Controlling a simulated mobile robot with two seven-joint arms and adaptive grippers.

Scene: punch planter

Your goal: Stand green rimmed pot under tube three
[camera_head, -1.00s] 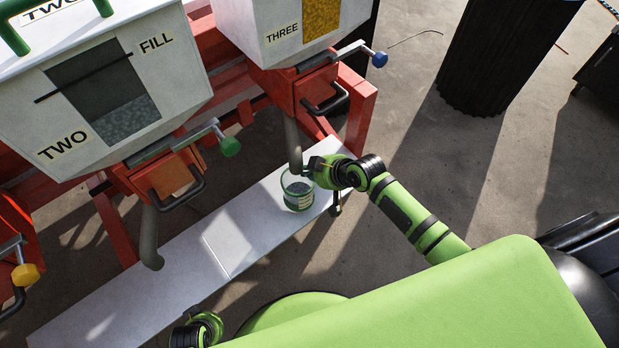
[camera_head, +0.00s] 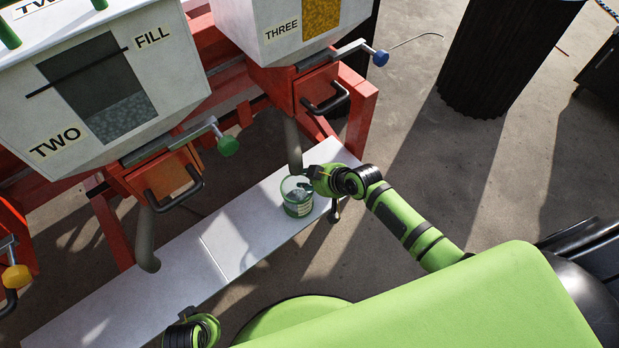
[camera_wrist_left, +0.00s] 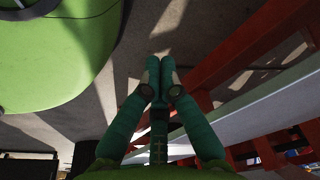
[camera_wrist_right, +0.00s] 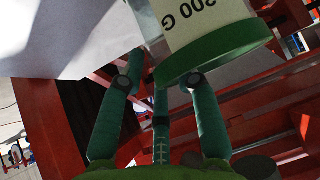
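The green-rimmed pot (camera_head: 298,207) stands upright on the white bench, near the lower end of tube three (camera_head: 292,147). From above, the tube's mouth appears just behind the pot's rim; I cannot tell if it is exactly over the opening. Greyish stuff shows inside the pot. My right gripper (camera_head: 313,176) is at the pot's right side, by the rim. In the right wrist view the pot's labelled wall and green rim (camera_wrist_right: 215,55) are close to my fingers (camera_wrist_right: 160,70), which are apart; one tip is hidden at the rim. My left gripper (camera_wrist_left: 160,65) is shut and empty.
The white bench (camera_head: 165,285) runs from lower left to the pot. Hopper three (camera_head: 285,50), with a blue-knobbed lever (camera_head: 380,58), is above it. Hopper two (camera_head: 110,95) and its tube (camera_head: 146,245) are to the left. A black ribbed bin (camera_head: 500,55) stands at the back right.

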